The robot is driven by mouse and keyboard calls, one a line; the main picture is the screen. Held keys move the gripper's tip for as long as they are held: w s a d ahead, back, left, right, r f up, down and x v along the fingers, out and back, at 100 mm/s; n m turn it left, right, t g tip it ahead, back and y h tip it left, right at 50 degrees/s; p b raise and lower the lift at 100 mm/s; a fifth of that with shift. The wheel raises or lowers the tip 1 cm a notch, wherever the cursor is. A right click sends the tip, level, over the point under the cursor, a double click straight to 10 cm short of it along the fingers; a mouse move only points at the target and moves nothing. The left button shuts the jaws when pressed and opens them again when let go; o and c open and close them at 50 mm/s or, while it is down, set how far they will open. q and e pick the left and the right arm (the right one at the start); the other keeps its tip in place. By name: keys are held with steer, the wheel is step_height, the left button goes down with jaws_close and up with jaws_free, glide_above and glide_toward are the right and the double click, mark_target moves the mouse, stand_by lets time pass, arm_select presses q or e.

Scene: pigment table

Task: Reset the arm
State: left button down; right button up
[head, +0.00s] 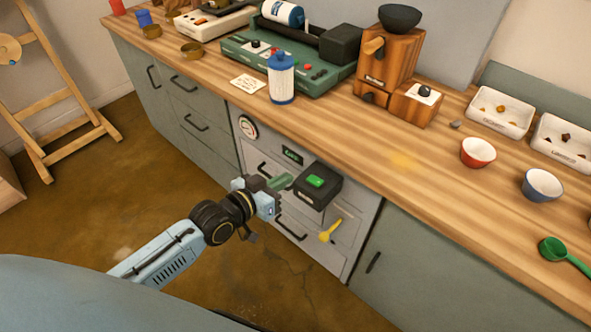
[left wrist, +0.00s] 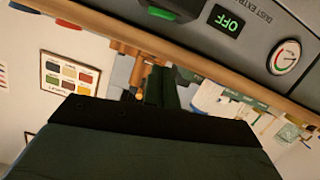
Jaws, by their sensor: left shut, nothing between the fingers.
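My left arm reaches in from the lower left of the head view. Its gripper (head: 280,182) is shut and empty in front of the cabinet's grey panel. The greenish fingertips point at a black switch box (head: 316,186) with a green button, just to their right. I cannot tell whether they touch it. In the left wrist view the dark green gripper fingers (left wrist: 161,88) are together. The switch box's green button (left wrist: 163,12) shows at the top edge there, beside a lit display (left wrist: 228,20) reading OFF. My right gripper is not in view.
The wooden counter (head: 400,160) runs above the panel, with a blue-and-white jar (head: 282,78), a wooden grinder (head: 385,65), a red bowl (head: 478,152) and a blue bowl (head: 541,184). A yellow handle (head: 330,231) and drawer pulls stick out below. Floor (head: 110,215) at left is clear.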

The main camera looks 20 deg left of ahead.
arm_select(q)
steer(key=shift+v, duration=0.9)
steer(key=s+a+f+g+y, duration=0.2)
steer(key=s+f, duration=0.3)
steer(key=f, duration=0.5)
steer(key=s+a+f+n+g+y, duration=0.15)
steer(key=s+f, duration=0.35)
steer(key=f, duration=0.5)
steer(key=s+a+f+m+g+y, duration=0.1)
steer(key=s+a+f+g, duration=0.3)
steer(key=f, duration=0.5)
steer(key=s+d+f+g, duration=0.1)
steer(key=s+f, duration=0.3)
steer(key=s, duration=0.4)
steer(key=s+d+f+g+y, duration=0.1)
steer(key=s+f, duration=0.3)
steer(key=s, duration=0.5)
steer(key=s+d+f+g, duration=0.1)
steer(key=s+f+g, duration=0.2)
steer(key=s, duration=0.6)
steer(key=shift+s+f+g, duration=0.2)
steer(key=shift+f+g, duration=0.15)
steer(key=shift+f, duration=0.4)
steer(key=shift+d, duration=0.15)
